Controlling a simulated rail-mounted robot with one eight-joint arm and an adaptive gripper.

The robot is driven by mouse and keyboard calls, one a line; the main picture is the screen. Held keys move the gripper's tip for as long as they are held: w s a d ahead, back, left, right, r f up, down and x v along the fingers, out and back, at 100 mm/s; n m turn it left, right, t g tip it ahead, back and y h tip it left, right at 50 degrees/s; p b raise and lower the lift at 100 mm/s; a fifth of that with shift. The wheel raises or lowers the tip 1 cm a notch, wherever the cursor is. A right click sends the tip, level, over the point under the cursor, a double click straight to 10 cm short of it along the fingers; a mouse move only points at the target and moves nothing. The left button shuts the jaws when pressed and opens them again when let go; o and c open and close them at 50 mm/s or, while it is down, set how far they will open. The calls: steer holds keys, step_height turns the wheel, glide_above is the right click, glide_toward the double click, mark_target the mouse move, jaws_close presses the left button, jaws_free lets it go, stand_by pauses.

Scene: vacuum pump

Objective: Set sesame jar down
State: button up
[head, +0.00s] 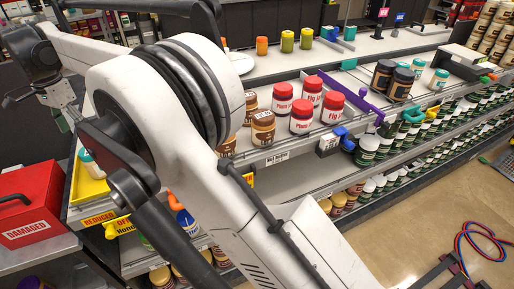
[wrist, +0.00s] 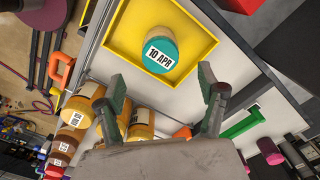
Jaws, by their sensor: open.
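A jar with a teal lid marked "10 APR" (wrist: 160,52) stands in a yellow tray (wrist: 207,45) in the wrist view, seen from above. Its side label is hidden, so I cannot read whether it is sesame. In the head view the jar (head: 87,157) shows at the left in the yellow tray (head: 88,188), partly behind my arm. My gripper (wrist: 162,76) is open, its two fingers apart on the near side of the jar, with nothing between them. In the head view my gripper (head: 66,118) is above the tray, partly hidden.
A red "DAMAGED" box (head: 38,212) stands left of the tray. Red-lidded Plum and Fig jars (head: 302,117) and brown jars (head: 262,128) stand on the shelf to the right, by a purple divider (head: 345,92). Amber jars (wrist: 85,100) and a green bar (wrist: 242,125) flank my fingers.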

steer(key=w+d+r+n+t, duration=0.1)
steer(key=d+r, duration=0.3)
steer(key=d, duration=0.5)
steer(key=w+d+r+y, duration=0.1)
steer(key=d+r, duration=0.2)
steer(key=d, duration=0.7)
steer(key=w+d+r+n+t, duration=0.15)
steer(key=d+r, duration=0.25)
steer(key=d, duration=0.5)
steer(key=s+d+t, duration=0.1)
steer(key=s+d, duration=0.3)
steer(key=d, duration=0.6)
steer(key=s+d+t, duration=0.1)
steer(key=s+d, duration=0.3)
steer(key=d, duration=0.6)
steer(key=s+d+f+n+t, duration=0.1)
steer(key=s+d+f, duration=0.4)
steer(key=s+d, duration=0.3)
steer(key=s+d+f+n+t+h, duration=0.1)
steer(key=s+d+f, duration=0.4)
steer(key=s+d, duration=0.4)
steer(key=shift+f+t, duration=0.25)
steer(key=shift+t, duration=0.1)
steer(key=shift+s+f, duration=0.1)
steer(key=shift+f, duration=0.05)
step_height(320, 180, down, 4)
steer(key=b, duration=0.4)
